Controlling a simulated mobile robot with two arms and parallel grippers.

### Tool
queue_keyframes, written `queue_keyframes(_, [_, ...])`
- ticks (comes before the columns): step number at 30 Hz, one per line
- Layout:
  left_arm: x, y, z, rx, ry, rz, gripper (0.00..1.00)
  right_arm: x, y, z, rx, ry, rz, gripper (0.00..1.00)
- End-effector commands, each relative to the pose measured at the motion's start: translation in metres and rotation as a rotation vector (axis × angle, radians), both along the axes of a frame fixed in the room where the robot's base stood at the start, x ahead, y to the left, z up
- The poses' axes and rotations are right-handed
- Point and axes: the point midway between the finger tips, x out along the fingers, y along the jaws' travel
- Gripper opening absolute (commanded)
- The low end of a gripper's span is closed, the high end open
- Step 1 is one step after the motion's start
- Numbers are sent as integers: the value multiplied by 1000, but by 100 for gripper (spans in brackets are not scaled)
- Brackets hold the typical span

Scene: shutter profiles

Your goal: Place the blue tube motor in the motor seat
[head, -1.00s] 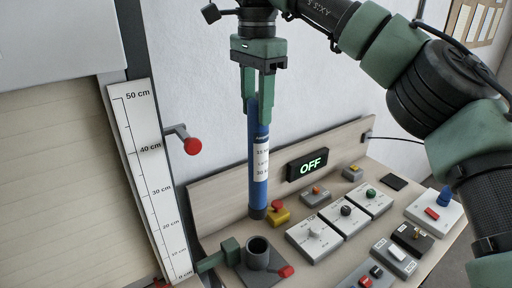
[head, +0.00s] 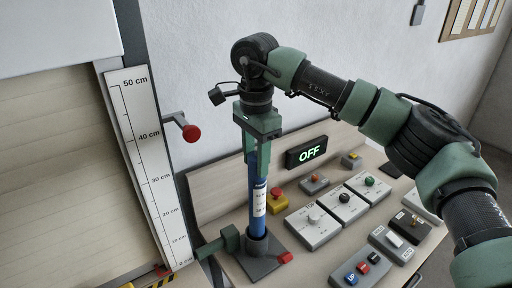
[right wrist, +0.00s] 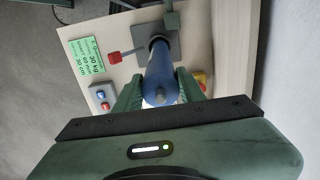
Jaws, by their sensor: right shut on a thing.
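The blue tube motor (head: 257,223) stands upright, with a white label on its side. My right gripper (head: 259,168) is shut on its upper part, from above. The motor seat (head: 257,248) is a dark round cup on a grey plate. The motor's lower end is inside the cup's mouth and hidden by its wall; how deep it sits I cannot tell. In the right wrist view I look down along the motor (right wrist: 161,78) between the fingers of my right gripper (right wrist: 159,90), towards the seat plate. My left gripper is not in view.
A red-knobbed lever (head: 285,257) sits beside the seat, and a green block (head: 230,238) at its left. A yellow-and-red button (head: 277,201) stands close behind. Several switch boxes fill the bench to the right. The display (head: 307,153) reads OFF. A height scale (head: 150,165) stands left.

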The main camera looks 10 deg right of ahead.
Motion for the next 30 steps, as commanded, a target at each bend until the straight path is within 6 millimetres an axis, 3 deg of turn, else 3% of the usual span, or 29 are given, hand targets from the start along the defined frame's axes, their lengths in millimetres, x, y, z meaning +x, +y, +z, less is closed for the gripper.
queue_keyframes(9, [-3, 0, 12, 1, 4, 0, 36, 0, 0, -34, 3, -1, 0, 0])
queue_keyframes(16, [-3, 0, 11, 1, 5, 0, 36, 0, 1, -38, 2, -3, 0, 0])
queue_keyframes(17, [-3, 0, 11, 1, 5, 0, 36, 0, 0, -41, 1, 1, 0, 48])
queue_keyframes(18, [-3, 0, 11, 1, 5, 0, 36, 0, 0, -41, 0, 2, 0, 59])
queue_keyframes(30, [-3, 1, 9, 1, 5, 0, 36, 0, 0, -36, 0, 0, 0, 61])
